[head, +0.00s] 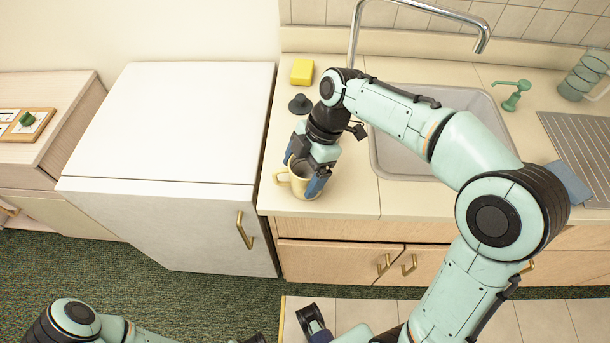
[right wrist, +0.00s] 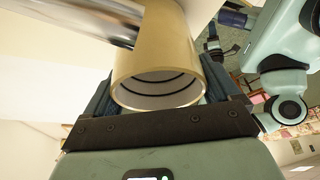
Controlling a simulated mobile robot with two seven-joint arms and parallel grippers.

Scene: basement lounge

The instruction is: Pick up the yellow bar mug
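The yellow bar mug (head: 299,179) is upright at the front left of the counter, its handle toward the left. My right gripper (head: 304,172) reaches down over it, with one blue-padded finger on each side of the body. In the right wrist view the mug (right wrist: 158,60) fills the space between the fingers, its open mouth facing the camera and its inside empty. Both fingers lie against its sides. I cannot tell whether its base touches the counter. Part of my left gripper (head: 314,322) shows at the bottom edge of the head view; its opening is unclear.
A yellow sponge (head: 302,72) and a dark stopper (head: 300,104) lie behind the mug. The sink (head: 385,168) with its tall faucet (head: 353,35) is to the right. A white cabinet (head: 180,120) stands to the left. A green soap dispenser (head: 514,95) is farther right.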

